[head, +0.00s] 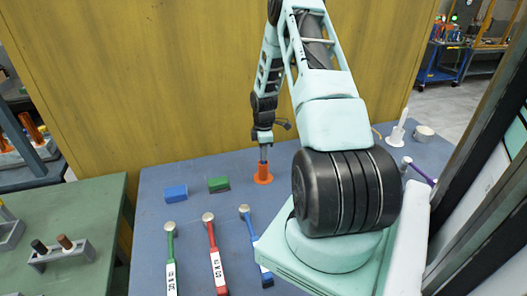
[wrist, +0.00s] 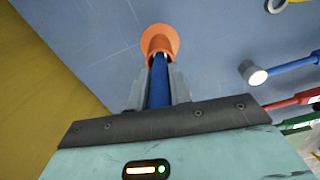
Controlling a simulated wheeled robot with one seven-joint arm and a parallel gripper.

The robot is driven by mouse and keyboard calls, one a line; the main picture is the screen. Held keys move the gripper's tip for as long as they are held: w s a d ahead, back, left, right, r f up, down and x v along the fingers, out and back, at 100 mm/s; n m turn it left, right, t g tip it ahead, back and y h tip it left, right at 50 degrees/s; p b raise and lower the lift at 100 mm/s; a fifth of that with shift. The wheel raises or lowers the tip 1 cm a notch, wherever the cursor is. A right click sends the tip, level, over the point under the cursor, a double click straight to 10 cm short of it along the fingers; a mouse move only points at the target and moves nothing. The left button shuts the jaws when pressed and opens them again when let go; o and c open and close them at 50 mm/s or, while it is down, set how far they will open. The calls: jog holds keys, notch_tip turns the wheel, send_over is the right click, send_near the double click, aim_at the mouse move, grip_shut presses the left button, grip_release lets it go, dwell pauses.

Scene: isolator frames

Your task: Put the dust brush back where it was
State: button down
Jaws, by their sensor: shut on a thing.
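My gripper (head: 264,141) points down over the back of the blue-grey table. In the wrist view its two grey fingers (wrist: 160,88) are closed on a blue handle (wrist: 159,82), seemingly that of the dust brush. The handle's lower end goes into an orange flanged holder (wrist: 160,42). This holder also shows in the head view (head: 263,174), upright on the table directly below my gripper. Any bristles are hidden, and I cannot tell how deep the handle sits.
A blue block (head: 176,193) and a green block (head: 218,184) lie left of the holder. Green (head: 171,260), red (head: 213,250) and blue (head: 255,240) tools lie in front. A yellow wall (head: 150,80) stands close behind. A white upright item (head: 399,130) stands at right.

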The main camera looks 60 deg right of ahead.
jog(key=shift+f, duration=0.15)
jog(key=c, duration=1.3)
grip_release()
